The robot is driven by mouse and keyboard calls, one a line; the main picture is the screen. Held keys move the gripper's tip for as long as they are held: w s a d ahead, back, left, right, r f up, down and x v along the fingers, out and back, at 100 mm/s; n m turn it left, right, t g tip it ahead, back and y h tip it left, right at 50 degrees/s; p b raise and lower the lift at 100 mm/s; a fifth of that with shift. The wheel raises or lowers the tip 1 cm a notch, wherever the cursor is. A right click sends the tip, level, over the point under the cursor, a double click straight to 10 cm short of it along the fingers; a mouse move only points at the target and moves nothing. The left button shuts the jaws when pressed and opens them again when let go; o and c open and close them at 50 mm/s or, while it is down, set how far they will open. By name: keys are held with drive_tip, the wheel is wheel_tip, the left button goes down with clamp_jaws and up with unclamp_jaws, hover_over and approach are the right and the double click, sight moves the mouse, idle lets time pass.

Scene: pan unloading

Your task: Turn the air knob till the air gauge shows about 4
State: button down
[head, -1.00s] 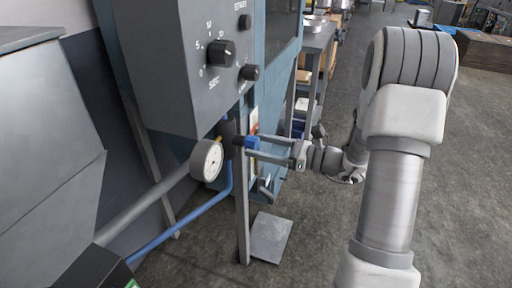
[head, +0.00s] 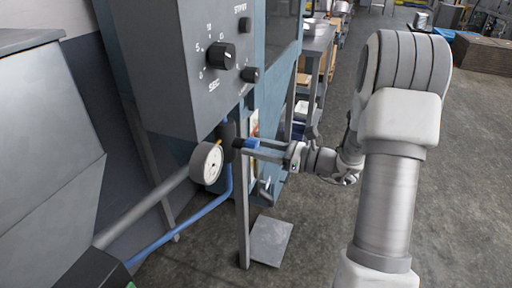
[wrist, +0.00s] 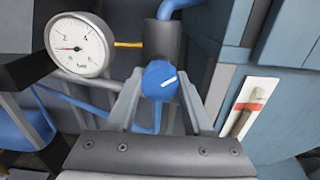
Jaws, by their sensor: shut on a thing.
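The blue air knob (wrist: 160,79) with a white mark sits at the lower end of a dark cylinder in the wrist view. The mark points right and slightly up. My gripper (wrist: 160,92) is shut on the knob, one finger on each side. In the head view my gripper (head: 252,148) reaches the blue knob (head: 239,142) from the right. The round white air gauge (wrist: 79,45) is left of the knob in the wrist view. Its needle points left, just below the 2. The gauge also shows in the head view (head: 207,163).
A grey control box (head: 190,70) with black dials hangs above the gauge. A grey post (head: 243,215) stands just below the knob. A blue hose (head: 190,220) and grey pipe (head: 145,208) run at the left. Open floor lies to the right.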

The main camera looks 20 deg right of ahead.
drive_tip(key=shift+r+p, duration=0.15)
drive_tip(key=shift+p, duration=0.45)
drive_tip(key=m+p, duration=0.2)
drive_tip(key=p, duration=0.1)
drive_tip(key=shift+r, duration=0.2)
drive_tip(key=m+p, duration=0.3)
drive_tip(key=p, duration=0.2)
drive_tip(key=shift+m+p, duration=0.35)
drive_tip(key=shift+m, duration=0.05)
drive_tip(key=m+p, duration=0.3)
drive_tip(key=p, duration=0.1)
drive_tip(key=shift+m, duration=0.3)
drive_tip(key=m+p, duration=0.3)
drive_tip(key=p, duration=0.1)
drive_tip(key=shift+f+m, duration=0.15)
drive_tip(key=shift+m, duration=0.15)
drive_tip(key=m+p, duration=0.3)
drive_tip(key=shift+m, duration=0.3)
drive_tip(key=m+p, duration=0.2)
drive_tip(key=m, duration=0.1)
drive_tip(key=shift+f+m, duration=0.1)
drive_tip(key=shift+m, duration=0.2)
drive_tip(key=m+p, duration=0.2)
drive_tip(key=m, duration=0.4)
drive_tip(key=shift+f, duration=0.1)
drive_tip(key=shift+m, duration=0.4)
